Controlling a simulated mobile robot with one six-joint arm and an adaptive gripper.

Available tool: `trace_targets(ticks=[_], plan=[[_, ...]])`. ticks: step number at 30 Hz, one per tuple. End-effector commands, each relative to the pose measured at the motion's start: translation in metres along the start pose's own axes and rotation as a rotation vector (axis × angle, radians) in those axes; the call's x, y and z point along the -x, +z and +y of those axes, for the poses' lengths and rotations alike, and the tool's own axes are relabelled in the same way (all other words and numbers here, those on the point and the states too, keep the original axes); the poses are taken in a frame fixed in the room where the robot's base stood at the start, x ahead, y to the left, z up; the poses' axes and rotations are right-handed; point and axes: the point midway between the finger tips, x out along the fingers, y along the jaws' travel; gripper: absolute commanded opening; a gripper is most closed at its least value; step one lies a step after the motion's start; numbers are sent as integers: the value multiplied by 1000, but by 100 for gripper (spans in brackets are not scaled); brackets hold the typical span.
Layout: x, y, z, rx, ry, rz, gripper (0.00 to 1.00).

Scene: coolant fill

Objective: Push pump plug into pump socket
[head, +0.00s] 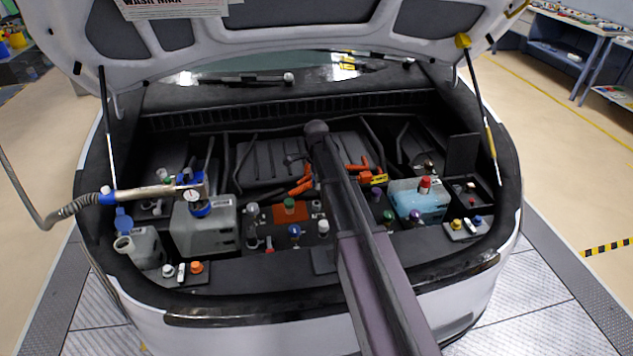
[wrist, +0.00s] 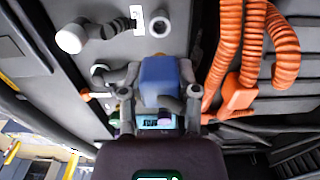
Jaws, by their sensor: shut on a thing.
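In the wrist view my gripper (wrist: 159,90) is shut on a blue block-shaped piece (wrist: 160,74), which I take to be the pump plug. The dark fingers press on its left and right sides. A small teal part (wrist: 152,123) shows between the fingers, nearer the palm. I cannot pick out the pump socket with certainty, nor tell whether the plug touches anything ahead of it. In the head view my arm reaches over the middle of the open engine bay, and the plug cannot be made out there.
Orange corrugated cables (wrist: 228,60) run close on the right in the wrist view. A grey fitting with a white cap (wrist: 70,38) stands at upper left. In the head view a filling nozzle (head: 150,192) lies at left, and a blue coolant tank (head: 420,203) stands at right.

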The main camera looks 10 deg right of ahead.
Motion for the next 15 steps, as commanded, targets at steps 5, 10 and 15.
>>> trace_targets(ticks=[5,10,15], plan=[[-5,0,0,0,0,0,9],[-14,0,0,-1,0,0,9],[-26,0,0,-1,0,0,9]])
